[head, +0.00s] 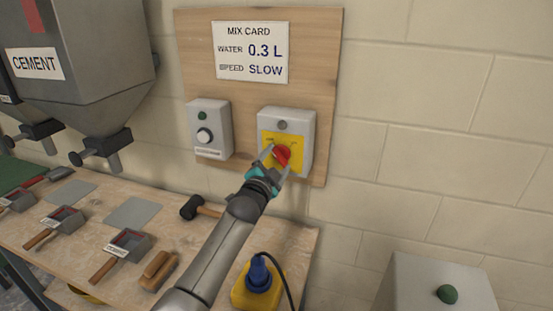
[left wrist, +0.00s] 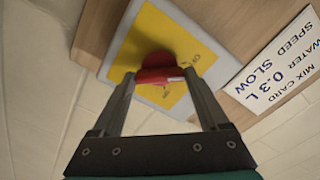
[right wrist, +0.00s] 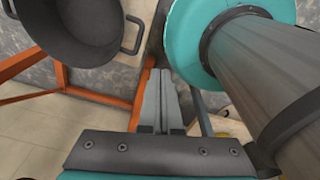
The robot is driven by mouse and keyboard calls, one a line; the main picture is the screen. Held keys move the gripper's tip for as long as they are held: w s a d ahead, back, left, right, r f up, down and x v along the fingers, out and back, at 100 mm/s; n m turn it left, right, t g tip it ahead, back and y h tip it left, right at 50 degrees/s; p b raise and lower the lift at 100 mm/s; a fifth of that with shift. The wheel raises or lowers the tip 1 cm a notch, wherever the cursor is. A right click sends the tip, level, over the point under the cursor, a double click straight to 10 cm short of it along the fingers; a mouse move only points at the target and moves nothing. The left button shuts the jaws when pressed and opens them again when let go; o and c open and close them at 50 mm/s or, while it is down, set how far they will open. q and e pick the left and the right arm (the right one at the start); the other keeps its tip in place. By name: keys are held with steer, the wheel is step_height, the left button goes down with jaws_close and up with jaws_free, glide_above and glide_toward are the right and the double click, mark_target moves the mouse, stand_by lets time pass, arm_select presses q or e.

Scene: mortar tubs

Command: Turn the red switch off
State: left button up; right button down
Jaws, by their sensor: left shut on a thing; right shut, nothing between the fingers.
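The red switch (head: 282,154) is a rotary knob on a yellow plate (head: 300,147) of a light grey box on the wooden wall board. My left gripper (head: 276,159) is at the knob, with its fingers on either side of it. The left wrist view shows the red knob (left wrist: 160,72) between the fingertips (left wrist: 160,80), and the gripper is shut on it. A white mark shows on the knob's handle. Lettering on the plate is partly hidden and too small to read surely. My right gripper (right wrist: 162,100) is shut and empty, away from the board.
A second grey box (head: 209,128) with a dial sits left on the board, under the mix card (head: 250,52). The bench below holds a mallet (head: 200,208), scoops and a blue plug on a yellow block (head: 256,283). A dark tub (right wrist: 90,30) and orange frame are near my right gripper.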

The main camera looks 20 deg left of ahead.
arm_select(q)
steer(key=shift+n, duration=0.5)
steer(key=o, duration=1.2)
steer(key=shift+o, duration=0.2)
steer(key=shift+s, duration=0.1)
steer(key=s+p, duration=0.1)
steer(key=s, duration=1.4)
steer(key=shift+a, duration=0.25)
